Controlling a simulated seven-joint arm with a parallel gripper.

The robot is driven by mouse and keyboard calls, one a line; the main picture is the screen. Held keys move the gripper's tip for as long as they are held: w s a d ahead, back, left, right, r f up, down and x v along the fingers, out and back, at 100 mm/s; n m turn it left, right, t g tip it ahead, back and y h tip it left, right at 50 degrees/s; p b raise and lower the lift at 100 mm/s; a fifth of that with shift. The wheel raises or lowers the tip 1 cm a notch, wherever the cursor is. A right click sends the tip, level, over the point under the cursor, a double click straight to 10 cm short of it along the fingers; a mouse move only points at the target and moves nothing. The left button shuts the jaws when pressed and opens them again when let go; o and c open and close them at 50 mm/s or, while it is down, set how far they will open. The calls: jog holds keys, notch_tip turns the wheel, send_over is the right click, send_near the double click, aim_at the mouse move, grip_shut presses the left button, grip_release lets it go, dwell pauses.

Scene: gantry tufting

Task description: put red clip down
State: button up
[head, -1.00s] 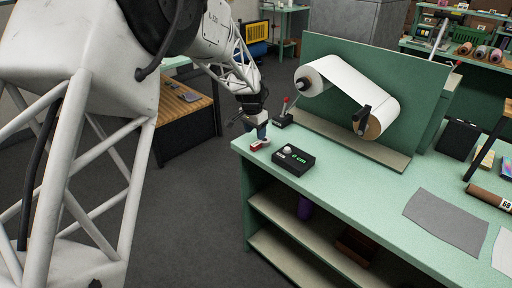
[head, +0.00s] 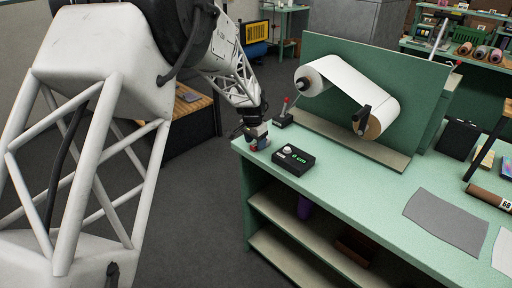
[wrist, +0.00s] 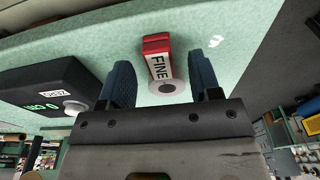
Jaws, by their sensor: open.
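The red clip (wrist: 155,43) is a small red block with a white label reading FINE and a round grey end. In the wrist view it rests on the green bench top. My gripper (wrist: 161,76) is open, with one blue finger on each side of the clip's near end and a gap on both sides. In the head view my gripper (head: 256,142) is low over the bench's near left corner. It hides most of the clip there.
A black box with a green display and a round knob (head: 294,160) stands just right of my gripper. A red-tipped lever (head: 284,117) and a white roll on a green panel (head: 345,90) stand behind. A grey sheet (head: 446,221) lies farther right. The bench's left edge is close.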

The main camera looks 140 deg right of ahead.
jog(key=shift+s+f, duration=0.1)
jog(key=shift+f, duration=0.6)
jog(key=c, duration=1.1)
jog(key=shift+o, duration=0.2)
jog(key=shift+r, duration=0.75)
notch_tip(320, 180, up, 2)
jog(key=shift+r, duration=0.1)
jog(key=w+a+r, duration=0.1)
jog(key=w+a, duration=0.7)
jog(key=w, duration=0.5)
jog(key=shift+w+a+r, duration=0.15)
jog(key=shift+w+a, duration=0.1)
jog(key=shift+a, duration=0.05)
